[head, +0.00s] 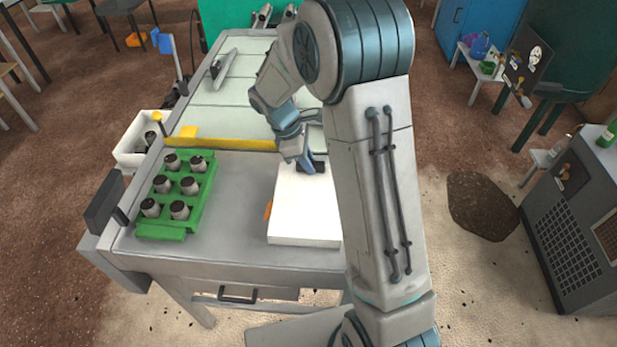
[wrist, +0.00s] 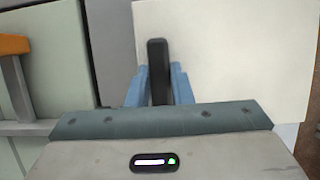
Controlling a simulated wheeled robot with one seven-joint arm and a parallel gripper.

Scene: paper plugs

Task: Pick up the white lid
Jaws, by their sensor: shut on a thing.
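The white lid (head: 303,212) is a flat rectangular panel at the right part of the grey workbench, with a black handle (head: 318,167) near its far end. My gripper (head: 308,165) points down at the handle. In the wrist view, the blue fingers of my gripper (wrist: 158,88) are shut on the black handle, and the white lid (wrist: 240,50) spreads out beneath them. My arm hides the lid's right side in the head view. I cannot tell whether the lid is raised from what is under it.
A green rack (head: 160,228) with several dark-topped grey plugs stands at the left of the workbench (head: 235,215). A yellow bar (head: 230,144) crosses behind it. A white bin (head: 128,150) is at the left edge. A small orange part (head: 268,210) shows beside the lid.

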